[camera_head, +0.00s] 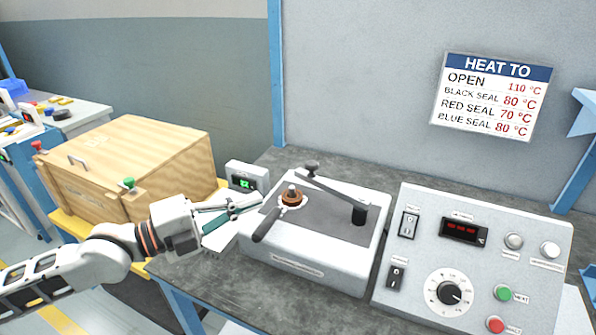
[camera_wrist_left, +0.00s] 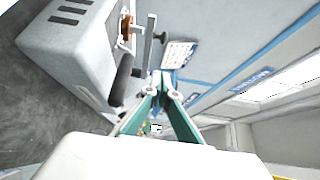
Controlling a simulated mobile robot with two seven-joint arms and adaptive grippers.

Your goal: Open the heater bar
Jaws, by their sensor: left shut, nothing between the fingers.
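The heater unit (camera_head: 315,268) is a light grey box with a dark top plate on the bench. Its heater bar (camera_head: 335,190) is a grey bar running from a black knob (camera_head: 312,168) at the back to a dark post (camera_head: 359,213) at the right. A copper-coloured ring (camera_head: 292,197) with a metal tip sits left of the bar, apart from it. A black handle (camera_head: 266,224) lies at the left front of the top. The bar (camera_wrist_left: 148,42) also shows in the left wrist view. My left gripper (camera_head: 258,198) is shut and empty, left of the unit, apart from the bar.
A control panel (camera_head: 470,260) with switches, dial and buttons stands right of the unit. A small box with a green display (camera_head: 245,177) stands behind my gripper. A wooden box (camera_head: 125,165) is at the left. A temperature sign (camera_head: 492,96) hangs on the wall.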

